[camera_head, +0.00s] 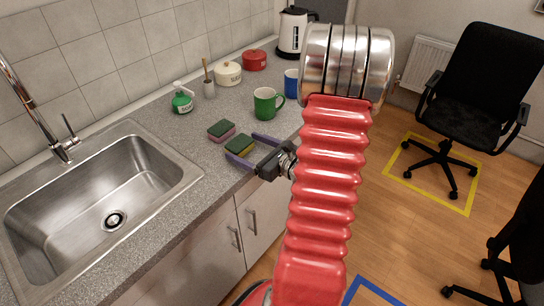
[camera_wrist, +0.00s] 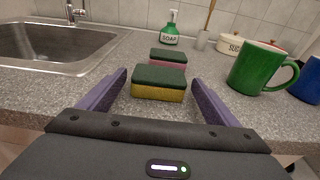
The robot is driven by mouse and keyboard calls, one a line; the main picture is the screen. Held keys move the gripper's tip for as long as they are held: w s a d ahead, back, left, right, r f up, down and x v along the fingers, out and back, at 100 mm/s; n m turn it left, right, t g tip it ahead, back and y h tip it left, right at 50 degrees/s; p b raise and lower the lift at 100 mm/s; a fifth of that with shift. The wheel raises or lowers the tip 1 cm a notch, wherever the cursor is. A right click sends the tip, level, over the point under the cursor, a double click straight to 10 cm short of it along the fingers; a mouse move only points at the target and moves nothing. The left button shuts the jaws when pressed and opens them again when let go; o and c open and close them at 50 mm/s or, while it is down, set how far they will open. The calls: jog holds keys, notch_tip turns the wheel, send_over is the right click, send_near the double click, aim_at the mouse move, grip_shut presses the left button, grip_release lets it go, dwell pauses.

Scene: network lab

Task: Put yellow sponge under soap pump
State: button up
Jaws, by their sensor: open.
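The yellow sponge (camera_head: 240,146) with a dark green top lies on the grey counter near its front edge. In the wrist view the yellow sponge (camera_wrist: 160,84) lies between and just beyond the tips of my open gripper (camera_wrist: 158,82). In the head view my gripper (camera_head: 245,147) has its purple fingers on either side of it, apparently not gripping it. The green soap pump (camera_head: 182,99) with a white head and SOAP label stands upright farther back by the wall; it also shows in the wrist view (camera_wrist: 169,36).
A pink sponge with a green top (camera_head: 221,131) lies between the yellow sponge and the pump. A green mug (camera_head: 267,103) and blue mug (camera_head: 291,82) stand to the right. A steel sink (camera_head: 100,200) is at left. A brush holder (camera_head: 209,89) stands beside the pump.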

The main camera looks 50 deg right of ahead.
jog(key=s+r, duration=0.1)
jog(key=s, duration=0.9)
jog(key=shift+s+d+r, duration=0.2)
jog(key=shift+d+r, duration=0.05)
jog(key=shift+r, duration=0.05)
dwell(0.4)
jog(key=w+a+r+n+g+y, duration=0.15)
jog(key=a+n+g+y, duration=0.3)
jog(key=a+n, duration=0.65)
jog(key=a+r+n+g+y, duration=0.25)
jog(key=a+n+g, duration=0.4)
jog(key=a, duration=0.95)
jog(key=s+a+r+n+g+h, duration=0.25)
jog(key=s+a+n, duration=0.25)
jog(key=n, duration=0.5)
notch_tip(320, 180, up, 6)
jog(key=n+t+h, duration=0.3)
jog(key=n+h, duration=0.2)
jog(key=n, duration=0.3)
jog(key=shift+r, duration=0.2)
jog(key=shift+o, duration=0.5)
